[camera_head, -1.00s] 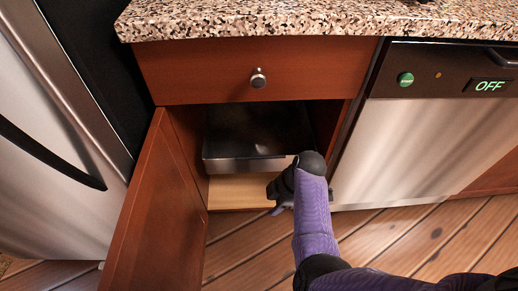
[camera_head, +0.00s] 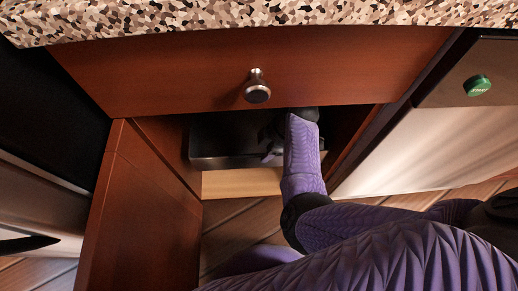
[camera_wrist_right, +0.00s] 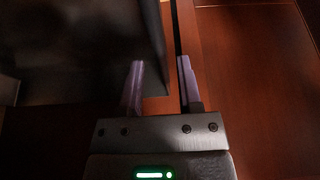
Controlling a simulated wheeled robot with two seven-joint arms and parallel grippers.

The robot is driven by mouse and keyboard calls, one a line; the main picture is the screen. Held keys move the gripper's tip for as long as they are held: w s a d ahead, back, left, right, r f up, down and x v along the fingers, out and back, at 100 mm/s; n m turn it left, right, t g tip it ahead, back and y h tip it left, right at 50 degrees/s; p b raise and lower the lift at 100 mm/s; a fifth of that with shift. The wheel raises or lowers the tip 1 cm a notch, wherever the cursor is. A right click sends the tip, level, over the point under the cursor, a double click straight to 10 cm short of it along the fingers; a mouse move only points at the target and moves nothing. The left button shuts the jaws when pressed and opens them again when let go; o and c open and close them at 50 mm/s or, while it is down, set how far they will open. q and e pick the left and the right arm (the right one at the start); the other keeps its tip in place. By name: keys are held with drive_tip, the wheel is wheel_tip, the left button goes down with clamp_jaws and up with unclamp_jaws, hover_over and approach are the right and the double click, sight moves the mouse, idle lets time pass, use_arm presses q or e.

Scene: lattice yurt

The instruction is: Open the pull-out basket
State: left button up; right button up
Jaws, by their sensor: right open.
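The pull-out basket is a dark metal box (camera_head: 225,150) inside the open cabinet, below the drawer. In the head view its front edge sits behind the cabinet opening, above a light wooden floor. My right gripper (camera_head: 272,147) reaches into the cabinet at the basket's right part; my wrist hides much of it. In the right wrist view the gripper (camera_wrist_right: 160,75) is open, with its two fingers apart. The basket (camera_wrist_right: 75,55) fills the left there, and the left finger overlaps its edge. I cannot tell whether they touch. My left gripper is out of view.
The cabinet door (camera_head: 145,215) stands open at the left. A closed drawer with a round knob (camera_head: 257,88) is above the opening, under the speckled counter (camera_head: 270,12). A steel appliance (camera_head: 420,145) stands to the right.

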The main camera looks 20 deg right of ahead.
sight(262, 155)
drive_tip(key=b+x, duration=0.2)
drive_tip(key=x, duration=0.2)
drive_tip(key=shift+f, duration=0.25)
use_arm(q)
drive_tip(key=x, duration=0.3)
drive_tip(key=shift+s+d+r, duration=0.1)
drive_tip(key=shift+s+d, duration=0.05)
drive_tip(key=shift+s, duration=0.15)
use_arm(e)
drive_tip(key=shift+r, duration=0.15)
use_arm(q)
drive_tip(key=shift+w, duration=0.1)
use_arm(e)
clamp_jaws()
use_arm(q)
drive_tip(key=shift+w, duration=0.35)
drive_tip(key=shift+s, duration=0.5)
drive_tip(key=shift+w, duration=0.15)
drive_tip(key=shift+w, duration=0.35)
